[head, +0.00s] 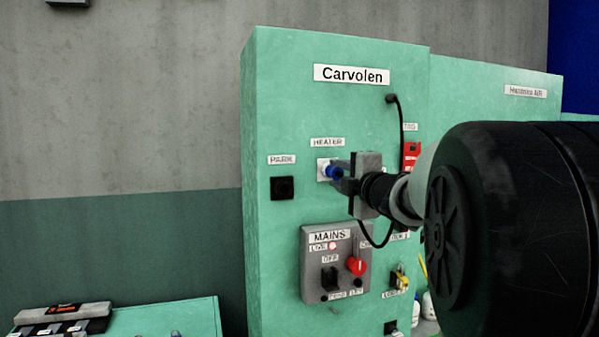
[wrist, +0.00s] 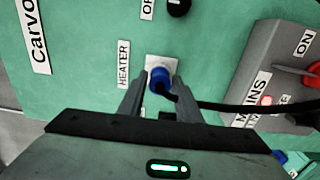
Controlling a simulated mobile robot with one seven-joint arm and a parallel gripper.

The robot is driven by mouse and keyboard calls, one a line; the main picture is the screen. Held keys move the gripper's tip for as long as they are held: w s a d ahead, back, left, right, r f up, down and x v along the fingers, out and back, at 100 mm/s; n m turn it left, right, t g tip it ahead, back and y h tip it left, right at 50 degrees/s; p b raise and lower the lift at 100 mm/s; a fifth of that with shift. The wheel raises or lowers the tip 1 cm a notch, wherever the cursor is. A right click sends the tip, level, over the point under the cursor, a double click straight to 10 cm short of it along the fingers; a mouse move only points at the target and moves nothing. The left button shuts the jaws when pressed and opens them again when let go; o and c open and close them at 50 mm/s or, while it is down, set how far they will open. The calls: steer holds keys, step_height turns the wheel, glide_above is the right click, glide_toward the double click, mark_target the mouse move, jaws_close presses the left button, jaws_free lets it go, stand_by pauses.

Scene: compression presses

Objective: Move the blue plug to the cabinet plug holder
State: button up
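The blue plug (head: 333,172) sits at the white HEATER socket (head: 322,168) on the green Carvolen cabinet (head: 290,90). In the wrist view the plug (wrist: 160,80) is against the white socket plate (wrist: 161,62), with a black cable running off to the right. My gripper (head: 340,174) is at the plug, one finger on each side of it. In the wrist view the fingers (wrist: 160,88) are close beside the plug; I cannot tell whether they touch it. A black socket labelled PARK (head: 282,188) is on the cabinet, left of and below the HEATER socket, and looks empty.
Below is a grey MAINS box (head: 318,285) with a red knob (head: 356,266) and a black switch. The black cable (head: 402,125) hangs from the cabinet's upper right and loops under my gripper. A green desk (head: 170,318) stands at lower left.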

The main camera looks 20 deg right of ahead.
mark_target(342, 175)
jaws_close()
steer(key=shift+s, duration=0.3)
steer(key=shift+s, duration=0.45)
steer(key=shift+s, duration=0.9)
steer(key=shift+s+d+b, duration=0.1)
steer(key=shift+s+b, duration=0.2)
steer(key=shift+s, duration=1.55)
